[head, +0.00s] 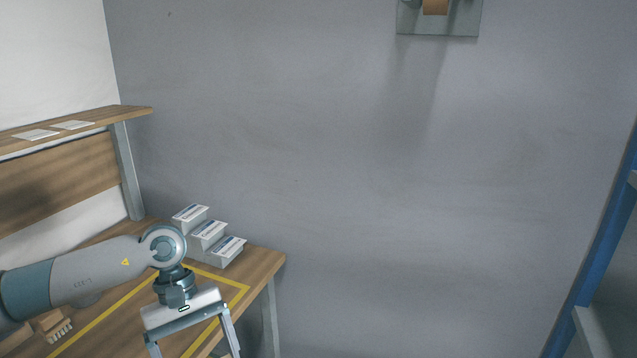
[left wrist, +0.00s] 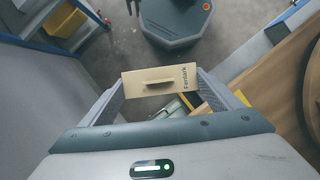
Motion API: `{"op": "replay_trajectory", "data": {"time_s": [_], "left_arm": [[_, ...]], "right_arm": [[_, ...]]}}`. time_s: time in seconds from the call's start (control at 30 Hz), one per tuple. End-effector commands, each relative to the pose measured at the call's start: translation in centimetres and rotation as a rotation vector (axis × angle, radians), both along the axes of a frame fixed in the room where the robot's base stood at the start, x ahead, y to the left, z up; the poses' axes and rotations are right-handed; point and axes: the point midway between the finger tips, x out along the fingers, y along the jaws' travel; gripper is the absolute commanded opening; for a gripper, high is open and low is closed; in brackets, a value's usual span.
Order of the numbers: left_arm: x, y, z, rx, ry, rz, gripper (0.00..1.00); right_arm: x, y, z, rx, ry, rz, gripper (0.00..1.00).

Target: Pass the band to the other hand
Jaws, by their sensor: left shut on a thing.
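My left gripper (head: 194,347) shows at the bottom of the head view, its fingers pointing down in front of the table and partly cut by the frame edge. In the left wrist view my left gripper (left wrist: 161,92) is shut on the band (left wrist: 140,87), a flat tan piece with dark lettering and a short dark slot or raised strip in its middle. The band spans the gap between the two fingers. In the head view the band is out of frame. My right gripper shows in neither view.
A wooden table (head: 262,262) with yellow line marking stands at the left, with several white boxes (head: 208,232) at its far corner. A shelf (head: 130,111) rises behind it. A blue rack post (head: 592,262) stands at the right. The middle shows bare grey wall.

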Motion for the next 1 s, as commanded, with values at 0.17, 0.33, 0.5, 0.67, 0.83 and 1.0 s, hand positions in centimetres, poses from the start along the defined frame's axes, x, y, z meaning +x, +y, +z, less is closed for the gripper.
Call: {"op": "replay_trajectory", "data": {"time_s": [0.17,0.33,0.5,0.67,0.83,1.0], "left_arm": [[-2.3,-0.2,-0.1,0.002,-0.001,-0.316,0.65],[-3.8,0.0,-0.2,0.001,-0.003,-0.533,0.65],[-4.5,0.1,-0.2,0.0,-0.002,-0.628,0.65],[-4.6,0.1,-0.2,-0.001,-0.002,-0.64,0.65],[-4.6,0.1,-0.2,-0.002,-0.002,-0.638,0.65],[-4.6,0.1,-0.2,-0.002,-0.002,-0.637,0.65]], "right_arm": [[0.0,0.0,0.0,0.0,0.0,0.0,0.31],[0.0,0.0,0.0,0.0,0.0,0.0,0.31],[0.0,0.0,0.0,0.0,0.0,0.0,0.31],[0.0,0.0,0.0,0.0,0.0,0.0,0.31],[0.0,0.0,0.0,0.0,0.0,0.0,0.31],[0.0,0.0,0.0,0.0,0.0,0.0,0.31]]}}
